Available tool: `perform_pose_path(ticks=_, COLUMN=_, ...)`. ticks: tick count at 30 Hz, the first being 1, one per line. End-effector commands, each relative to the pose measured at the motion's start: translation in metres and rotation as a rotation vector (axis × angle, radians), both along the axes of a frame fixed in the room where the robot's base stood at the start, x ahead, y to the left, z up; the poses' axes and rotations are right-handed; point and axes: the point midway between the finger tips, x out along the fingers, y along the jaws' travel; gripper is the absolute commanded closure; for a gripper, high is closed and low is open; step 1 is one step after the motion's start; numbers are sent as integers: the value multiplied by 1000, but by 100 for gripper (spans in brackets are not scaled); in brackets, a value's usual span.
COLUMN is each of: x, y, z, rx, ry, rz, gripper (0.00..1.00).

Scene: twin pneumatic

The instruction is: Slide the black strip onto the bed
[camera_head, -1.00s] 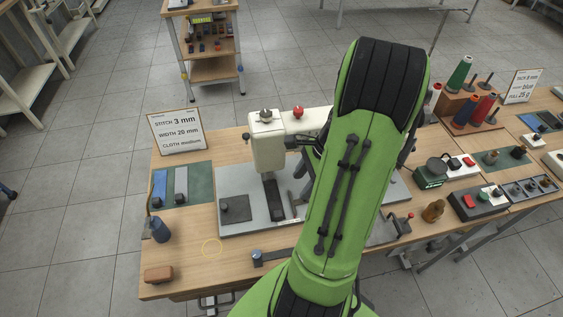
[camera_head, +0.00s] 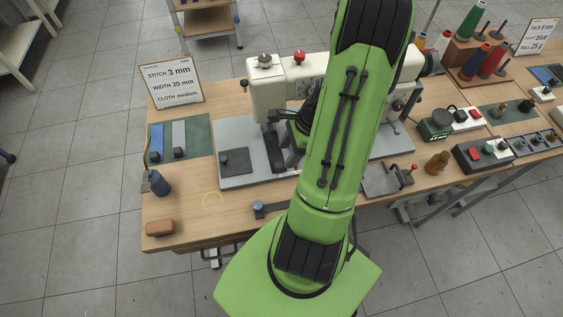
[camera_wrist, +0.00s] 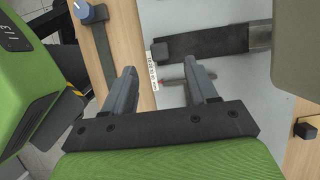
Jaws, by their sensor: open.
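The black strip (camera_head: 272,150) lies on the grey sewing bed (camera_head: 235,182), running back under the cream machine head (camera_head: 264,95). In the wrist view the strip (camera_wrist: 205,44) lies lengthwise across the pale bed (camera_wrist: 228,85), with a dark block at its left end. My gripper (camera_wrist: 162,82) is open, its two grey fingers apart with nothing held between them. The fingertips show just below the strip's block end in that view; I cannot tell their height or any contact. In the head view my arm hides most of the gripper, which is just right of the strip.
A dark square pad (camera_head: 235,161) lies on the bed left of the strip. A blue-knobbed clamp (camera_head: 259,208) is at the table's front edge.

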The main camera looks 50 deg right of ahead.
Motion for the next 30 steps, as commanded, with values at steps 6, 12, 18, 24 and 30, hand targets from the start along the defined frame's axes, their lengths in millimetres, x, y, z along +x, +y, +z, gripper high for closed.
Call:
perform_pose_path(ticks=6, x=9, y=14, z=-40, rx=4, ry=2, rz=2, gripper=43)
perform_pose_path(ticks=12, x=13, y=19, z=-55, rx=1, ry=0, rz=0, gripper=43)
perform_pose_path(ticks=18, x=13, y=19, z=-56, rx=0, ry=0, rz=0, gripper=43)
perform_pose_path(ticks=24, x=13, y=19, z=-56, rx=0, ry=0, rz=0, gripper=61)
perform_pose_path(ticks=30, x=13, y=19, z=-55, rx=0, ry=0, rz=0, gripper=92)
